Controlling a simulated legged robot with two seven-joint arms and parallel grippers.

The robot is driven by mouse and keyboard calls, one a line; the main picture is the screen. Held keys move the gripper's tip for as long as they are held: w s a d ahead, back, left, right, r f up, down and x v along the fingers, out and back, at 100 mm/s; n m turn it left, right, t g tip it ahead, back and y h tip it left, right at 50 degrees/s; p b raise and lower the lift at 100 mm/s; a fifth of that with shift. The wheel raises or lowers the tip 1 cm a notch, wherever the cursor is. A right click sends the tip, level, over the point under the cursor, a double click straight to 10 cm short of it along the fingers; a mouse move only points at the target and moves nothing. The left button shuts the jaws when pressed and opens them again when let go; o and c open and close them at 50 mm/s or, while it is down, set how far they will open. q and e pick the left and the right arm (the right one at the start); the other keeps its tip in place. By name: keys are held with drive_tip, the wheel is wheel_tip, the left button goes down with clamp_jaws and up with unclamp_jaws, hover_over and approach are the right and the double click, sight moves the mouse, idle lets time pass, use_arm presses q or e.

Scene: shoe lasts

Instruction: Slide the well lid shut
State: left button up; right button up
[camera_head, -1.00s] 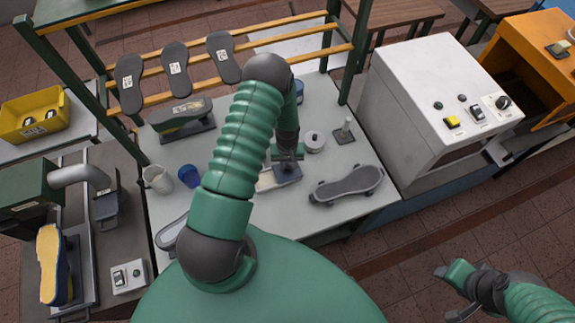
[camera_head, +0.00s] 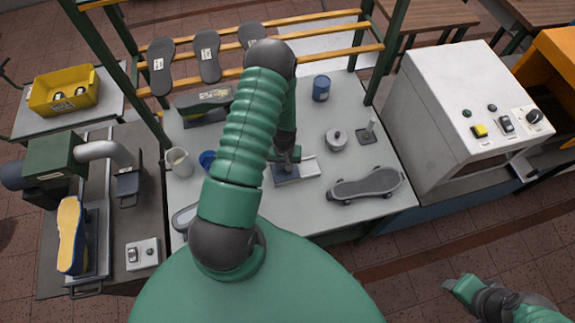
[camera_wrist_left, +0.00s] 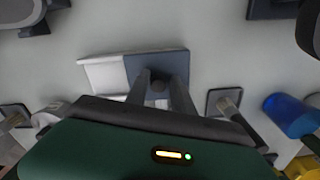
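The well lid (camera_head: 286,174) is a blue-grey plate with a small round knob, on a pale tray-like base (camera_head: 309,166) on the grey table. The lid covers the left part of the base; the right part shows bare. In the left wrist view the lid (camera_wrist_left: 172,62) lies right of the bare pale part (camera_wrist_left: 103,73). My left gripper (camera_head: 288,156) is down at the lid. In the wrist view its two fingers (camera_wrist_left: 161,84) stand on either side of the knob, close against it. My right gripper (camera_head: 456,287) is away from the table at lower right.
A round lidded pot (camera_head: 337,139), a post on a plate (camera_head: 368,131) and a blue can (camera_head: 321,88) stand behind. A white cup (camera_head: 179,163) and a blue cup (camera_head: 207,159) stand left.

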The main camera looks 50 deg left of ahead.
sight(282, 170)
use_arm(q)
drive_tip(key=shift+o, duration=0.9)
drive_tip(key=shift+s+a, duration=0.1)
drive_tip(key=shift+s, duration=0.05)
drive_tip(key=shift+a, duration=0.25)
drive_tip(key=shift+w+r, duration=0.1)
drive_tip(key=shift+w, duration=0.1)
wheel_tip(282, 170, up, 5)
drive_tip(key=shift+w+d+f+b, duration=0.1)
drive_tip(key=shift+w+b, duration=0.05)
drive_tip(key=shift+b, duration=0.7)
wheel_tip(282, 170, up, 12)
drive_tip(key=b, duration=0.2)
drive_tip(key=shift+s+a+f, duration=0.15)
drive_tip(key=shift+s+a, duration=0.1)
drive_tip(key=shift+s, duration=0.05)
use_arm(e)
drive_tip(key=shift+s+a+f, duration=0.1)
drive_tip(key=shift+a+f, duration=0.05)
drive_tip(key=shift+f, duration=0.7)
drive_tip(key=shift+s+a+f, duration=0.1)
drive_tip(key=shift+f, duration=0.7)
